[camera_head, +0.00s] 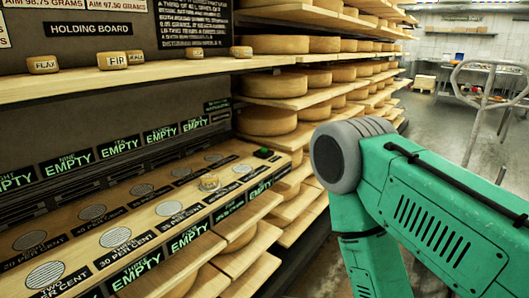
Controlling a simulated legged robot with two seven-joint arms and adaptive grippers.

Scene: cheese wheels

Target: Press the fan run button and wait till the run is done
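A small green button on a dark base (263,153), which looks like the fan run button, sits at the far right end of the wooden board (150,215). Its label is too small to read, and I cannot tell whether it is pressed. My green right arm comes in from the right, and its lower link runs down out of the bottom edge. The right gripper is out of the picture. My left arm and gripper are not in view. The arm stands to the right of the button and does not cover it.
The board has several round grilles with percent labels and "EMPTY" signs. A small cheese piece (209,183) sits on it. Labelled cheese pieces (112,60) stand on the holding shelf (130,78) above. Racks of cheese wheels (268,120) stand behind. A metal-railed cart (490,85) is at right.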

